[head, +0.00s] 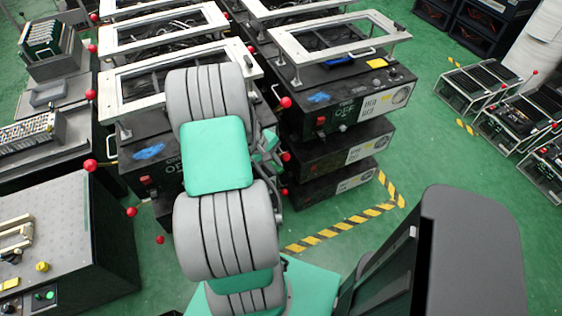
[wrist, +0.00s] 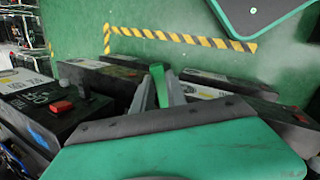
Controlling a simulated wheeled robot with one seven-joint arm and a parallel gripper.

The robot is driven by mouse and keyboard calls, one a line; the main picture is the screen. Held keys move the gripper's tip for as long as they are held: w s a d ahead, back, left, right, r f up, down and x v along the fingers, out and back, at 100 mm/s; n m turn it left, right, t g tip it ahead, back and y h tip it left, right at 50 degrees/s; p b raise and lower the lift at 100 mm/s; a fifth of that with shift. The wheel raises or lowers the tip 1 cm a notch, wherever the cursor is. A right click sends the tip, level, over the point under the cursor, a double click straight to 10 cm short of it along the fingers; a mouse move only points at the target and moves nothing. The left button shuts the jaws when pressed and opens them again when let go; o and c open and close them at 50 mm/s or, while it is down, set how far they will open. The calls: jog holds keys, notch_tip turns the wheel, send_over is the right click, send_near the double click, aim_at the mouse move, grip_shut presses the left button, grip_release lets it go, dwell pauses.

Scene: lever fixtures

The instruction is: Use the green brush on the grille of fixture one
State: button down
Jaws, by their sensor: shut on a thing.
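My gripper (wrist: 157,88) is shut on a narrow green piece, the green brush (wrist: 157,76), which shows between its two grey fingers in the wrist view. The brush's far end and bristles cannot be made out. In the head view my arm hides most of the gripper and the brush. A black fixture (head: 340,108) with a white frame on top has a round pale grille (head: 401,96) on its front right. The grille is apart from the visible part of my arm. I cannot read which fixture is number one.
More black fixtures (head: 140,130) stand to the left, with red ball-ended levers (head: 90,165) sticking out. Low racks (head: 480,85) stand at the far right.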

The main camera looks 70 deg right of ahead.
jog(key=shift+w+a, duration=0.2)
jog(key=shift+w, duration=0.1)
jog(key=s+a+p, duration=0.3)
jog(key=s+a, duration=0.1)
jog(key=shift+s+a, duration=0.15)
jog(key=shift+s, duration=0.05)
dwell(0.3)
jog(key=shift+s+a+p, duration=0.65)
jog(key=shift+s+a, duration=0.4)
